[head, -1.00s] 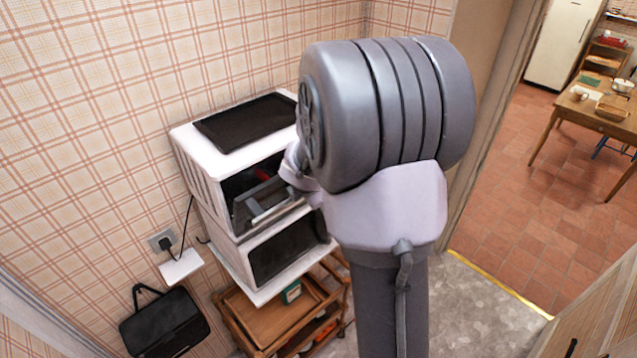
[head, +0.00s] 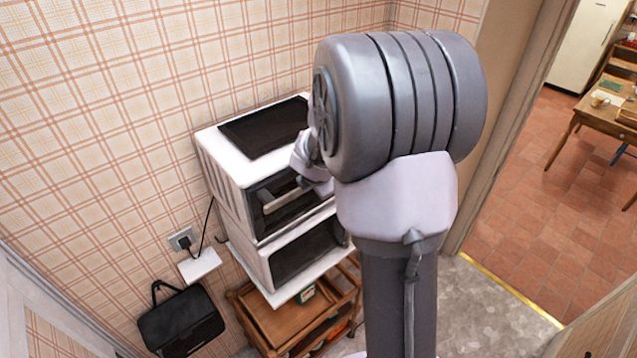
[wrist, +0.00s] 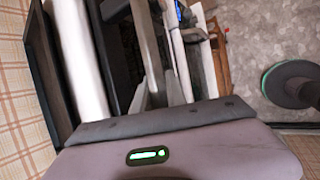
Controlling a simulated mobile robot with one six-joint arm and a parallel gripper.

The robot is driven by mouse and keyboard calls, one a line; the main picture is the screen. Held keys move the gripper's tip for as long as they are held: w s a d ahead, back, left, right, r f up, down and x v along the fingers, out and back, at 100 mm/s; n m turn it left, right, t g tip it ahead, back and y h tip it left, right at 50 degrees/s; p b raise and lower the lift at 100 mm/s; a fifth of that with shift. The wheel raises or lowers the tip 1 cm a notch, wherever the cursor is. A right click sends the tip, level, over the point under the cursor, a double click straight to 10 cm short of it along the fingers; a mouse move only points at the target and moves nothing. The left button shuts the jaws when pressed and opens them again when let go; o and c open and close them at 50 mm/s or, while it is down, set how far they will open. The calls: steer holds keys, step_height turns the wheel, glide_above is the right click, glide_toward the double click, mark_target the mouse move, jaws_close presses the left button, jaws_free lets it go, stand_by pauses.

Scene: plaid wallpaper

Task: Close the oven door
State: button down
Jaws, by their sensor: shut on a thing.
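The white oven (head: 225,165) with a dark top panel stands against the plaid wall, on top of a second white unit. Its dark front door (head: 258,222) has a light grey handle bar (head: 283,199). The door looks close to the front, but I cannot tell whether it is fully shut. My gripper (wrist: 152,90) is at the oven front and shut on what appears to be the door handle. Its fingertips are largely hidden behind my arm in the head view. In the wrist view, light bars and the white oven edge (wrist: 80,60) run up from the gripper body.
The lower white unit (head: 262,268) rests on a wooden cart (head: 262,318) with shelves. A plugged cord and socket (head: 182,240) and a black bag (head: 180,320) are at the left wall. The doorway and tiled floor (head: 520,210) are open at the right.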

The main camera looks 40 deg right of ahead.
steer(key=shift+a, duration=0.1)
steer(key=c, duration=1.6)
jaws_free()
steer(key=shift+o, duration=0.5)
steer(key=shift+a, duration=0.3)
steer(key=shift+d, duration=0.25)
steer(key=p+v, duration=0.4)
steer(key=v, duration=1.3)
steer(key=shift+r, duration=0.2)
steer(key=shift+a, duration=0.15)
